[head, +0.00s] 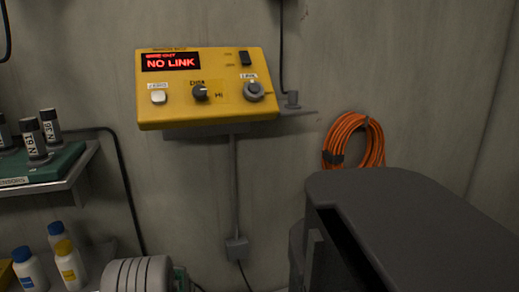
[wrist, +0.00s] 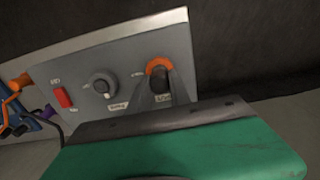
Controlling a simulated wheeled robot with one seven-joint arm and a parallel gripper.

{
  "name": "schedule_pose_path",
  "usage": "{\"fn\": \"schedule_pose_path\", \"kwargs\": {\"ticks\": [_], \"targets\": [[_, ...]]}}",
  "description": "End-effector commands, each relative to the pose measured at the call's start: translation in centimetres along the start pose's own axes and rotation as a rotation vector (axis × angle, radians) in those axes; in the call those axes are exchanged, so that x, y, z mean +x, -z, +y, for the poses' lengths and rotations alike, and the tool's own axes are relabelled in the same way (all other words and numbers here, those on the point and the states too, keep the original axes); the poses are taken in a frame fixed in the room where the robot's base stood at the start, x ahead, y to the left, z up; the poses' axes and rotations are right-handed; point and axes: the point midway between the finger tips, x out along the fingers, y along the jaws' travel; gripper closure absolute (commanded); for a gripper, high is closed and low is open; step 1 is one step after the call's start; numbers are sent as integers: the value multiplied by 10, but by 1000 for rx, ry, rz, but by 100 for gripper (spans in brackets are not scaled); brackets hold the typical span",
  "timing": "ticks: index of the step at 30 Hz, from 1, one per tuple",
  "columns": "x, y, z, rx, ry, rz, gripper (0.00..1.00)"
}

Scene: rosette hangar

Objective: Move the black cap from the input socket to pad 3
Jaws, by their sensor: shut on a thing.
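In the wrist view the black cap (wrist: 159,78) shows at the orange-ringed socket (wrist: 158,65) on a grey sloped panel. My gripper (wrist: 160,87) is shut on the cap; its grey fingers taper up to it from behind the green housing at the bottom of the picture. The cap overlaps the lower part of the ring, and I cannot tell whether it is still seated. Pad 3 does not show in either view. In the head view neither the cap nor my fingertips can be made out.
The grey panel (wrist: 128,62) also carries a red switch (wrist: 63,97) and a grey knob (wrist: 102,86). Orange, blue and purple items (wrist: 14,108) hang at its left. The head view shows a yellow control box (head: 205,112) reading "NO LINK", capped bottles (head: 70,262) and an orange cable coil (head: 345,140).

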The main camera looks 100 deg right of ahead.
Motion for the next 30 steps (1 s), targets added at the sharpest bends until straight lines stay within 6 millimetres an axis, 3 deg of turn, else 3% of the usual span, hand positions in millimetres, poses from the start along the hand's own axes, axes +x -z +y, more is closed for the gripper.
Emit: {"fn": "schedule_pose_path", "kwargs": {"ticks": [30], "targets": [[-43, 0, 0, 0, 0, 0, 100]]}}
